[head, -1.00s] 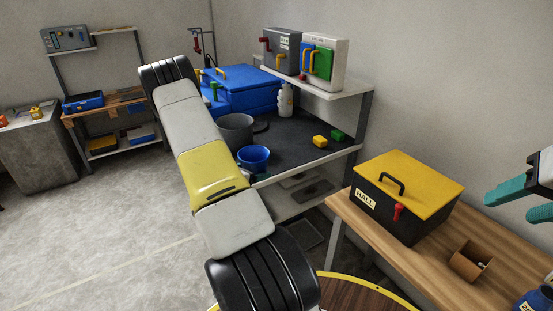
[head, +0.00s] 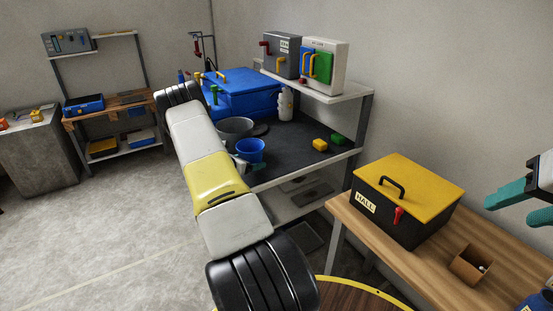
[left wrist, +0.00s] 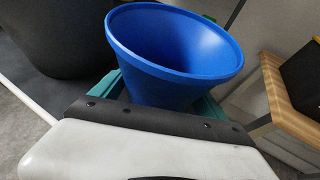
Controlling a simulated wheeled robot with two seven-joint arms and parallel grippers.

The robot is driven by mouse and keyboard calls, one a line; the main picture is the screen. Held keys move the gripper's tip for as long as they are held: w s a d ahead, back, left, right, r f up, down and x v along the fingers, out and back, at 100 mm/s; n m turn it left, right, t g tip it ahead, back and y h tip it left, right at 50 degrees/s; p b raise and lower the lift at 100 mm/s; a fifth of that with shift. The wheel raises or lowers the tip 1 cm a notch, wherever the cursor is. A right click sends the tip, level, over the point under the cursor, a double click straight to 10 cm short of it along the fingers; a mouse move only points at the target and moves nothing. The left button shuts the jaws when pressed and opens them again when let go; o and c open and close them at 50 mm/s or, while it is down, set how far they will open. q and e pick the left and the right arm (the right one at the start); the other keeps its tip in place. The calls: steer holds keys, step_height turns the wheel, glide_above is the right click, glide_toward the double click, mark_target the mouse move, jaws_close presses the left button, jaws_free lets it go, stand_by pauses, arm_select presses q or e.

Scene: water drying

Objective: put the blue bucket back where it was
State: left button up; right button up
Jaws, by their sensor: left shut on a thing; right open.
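The blue bucket (head: 250,151) is at the front left part of the dark-topped workbench (head: 290,150), beside the larger grey bucket (head: 234,128). My left gripper (head: 253,167) is shut on the blue bucket, mostly hidden behind my own arm in the head view. In the left wrist view the blue bucket (left wrist: 175,50) sits between the teal fingers, its open mouth up and looking empty. I cannot tell whether its base touches the bench. My right gripper (head: 520,205) is open and empty at the right edge, above the wooden table.
The bench also holds a blue chest (head: 243,92), a white bottle (head: 286,104), a yellow block (head: 320,145) and a green block (head: 338,139). A shelf (head: 318,88) stands above it. A yellow-lidded black box (head: 407,190) is on the wooden table (head: 375,235). The bench's front middle is clear.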

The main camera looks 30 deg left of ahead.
arm_select(q)
steer(key=shift+w+a, duration=0.3)
steer(key=shift+w, duration=0.05)
steer(key=shift+f, duration=1.75)
steer(key=o, duration=1.6)
steer(key=shift+f, duration=0.2)
steer(key=shift+s+a+r, duration=0.1)
steer(key=shift+s+r, duration=0.05)
steer(key=shift+r, duration=0.1)
steer(key=v, duration=1.1)
steer(key=shift+s, duration=0.3)
